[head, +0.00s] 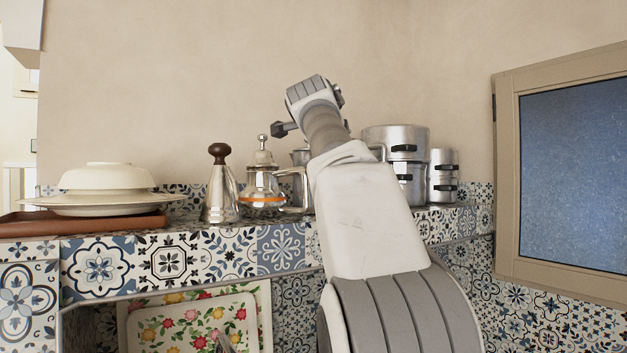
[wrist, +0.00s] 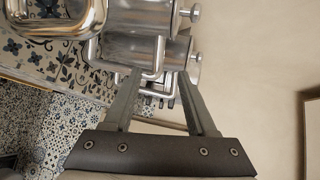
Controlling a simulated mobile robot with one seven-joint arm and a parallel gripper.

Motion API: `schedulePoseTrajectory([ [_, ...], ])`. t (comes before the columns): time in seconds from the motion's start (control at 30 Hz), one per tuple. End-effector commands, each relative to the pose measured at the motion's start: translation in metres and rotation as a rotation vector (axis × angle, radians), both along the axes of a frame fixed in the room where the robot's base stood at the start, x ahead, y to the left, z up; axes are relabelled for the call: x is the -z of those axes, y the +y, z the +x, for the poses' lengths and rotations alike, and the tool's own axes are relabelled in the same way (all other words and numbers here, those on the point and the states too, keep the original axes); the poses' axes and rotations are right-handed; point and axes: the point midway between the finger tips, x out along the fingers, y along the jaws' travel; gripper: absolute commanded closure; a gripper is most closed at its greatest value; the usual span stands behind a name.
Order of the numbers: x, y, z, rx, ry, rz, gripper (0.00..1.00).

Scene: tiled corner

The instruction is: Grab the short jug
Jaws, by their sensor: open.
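Two lidded metal jugs stand close together in the wrist view, the upper one (wrist: 135,18) and the lower one (wrist: 125,50), each with a round knob and a looped handle. I cannot tell for sure which is the short jug. In the head view, a metal jug (head: 299,183) with a looped handle is partly hidden behind my arm. My gripper (wrist: 160,76) is open, with nothing clasped. Its two fingers point at the jugs, and handle loops show between and near the fingertips. Whether the fingers surround a handle is not clear.
On the tiled shelf stand a conical metal pot (head: 220,195) with a dark knob, an orange-banded metal pot (head: 262,188) and stacked pots (head: 395,140) at right. White dishes (head: 105,180) sit on a brown tray (head: 80,224) at left. A framed blue panel (head: 575,180) stands far right.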

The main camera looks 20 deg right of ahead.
Motion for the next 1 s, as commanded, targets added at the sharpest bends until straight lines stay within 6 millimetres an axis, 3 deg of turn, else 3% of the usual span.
schedulePoseTrajectory([
  [0.37,0.005,-0.015,0.024,0.000,0.001,0.001,0.43],
  [0.6,0.013,-0.033,0.053,0.000,0.002,0.000,0.43],
  [0.87,0.018,-0.036,0.058,-0.001,0.000,0.000,0.43],
  [0.9,0.018,-0.035,0.058,-0.001,0.000,0.000,0.45],
  [1.0,0.018,-0.035,0.058,-0.001,0.000,0.000,0.63],
])
